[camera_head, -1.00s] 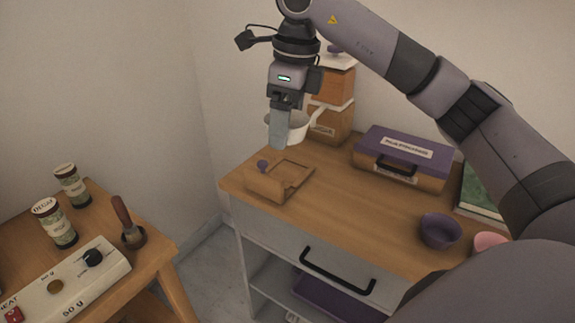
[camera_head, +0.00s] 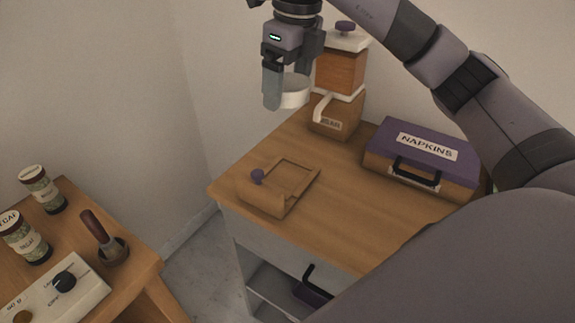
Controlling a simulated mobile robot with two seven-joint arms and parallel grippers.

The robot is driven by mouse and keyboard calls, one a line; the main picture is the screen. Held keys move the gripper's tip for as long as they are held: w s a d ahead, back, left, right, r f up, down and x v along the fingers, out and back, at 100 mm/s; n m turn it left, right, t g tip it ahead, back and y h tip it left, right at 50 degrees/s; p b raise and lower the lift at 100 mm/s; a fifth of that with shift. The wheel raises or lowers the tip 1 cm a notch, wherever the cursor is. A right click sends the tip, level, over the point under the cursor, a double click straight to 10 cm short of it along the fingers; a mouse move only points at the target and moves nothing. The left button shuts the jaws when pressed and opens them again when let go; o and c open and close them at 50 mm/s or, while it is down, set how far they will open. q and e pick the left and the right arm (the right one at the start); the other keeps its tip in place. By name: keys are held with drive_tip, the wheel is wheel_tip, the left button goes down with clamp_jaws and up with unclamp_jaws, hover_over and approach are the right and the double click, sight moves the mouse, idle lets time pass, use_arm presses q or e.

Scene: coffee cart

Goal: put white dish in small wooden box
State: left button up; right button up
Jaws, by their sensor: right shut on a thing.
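My right gripper (camera_head: 284,84) hangs from the top of the head view, shut on the white dish (camera_head: 294,93). My left gripper is out of view.
A wooden canister (camera_head: 341,75) stands just right of the dish. A purple-lidded napkins box (camera_head: 424,147) stands at the right. The cabinet top (camera_head: 345,215) right of the small box is clear. A side table with jars (camera_head: 43,190) and a portafilter (camera_head: 105,241) is at left.

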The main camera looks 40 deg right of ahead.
drive_tip(key=b, duration=0.1)
hover_over(286, 175)
wheel_tip(286, 175, down, 6)
drive_tip(key=f, duration=0.6)
drive_tip(key=shift+s+d+f, duration=0.1)
drive_tip(key=shift+s+f, duration=0.15)
drive_tip(key=shift+f, duration=0.05)
wheel_tip(286, 175, down, 5)
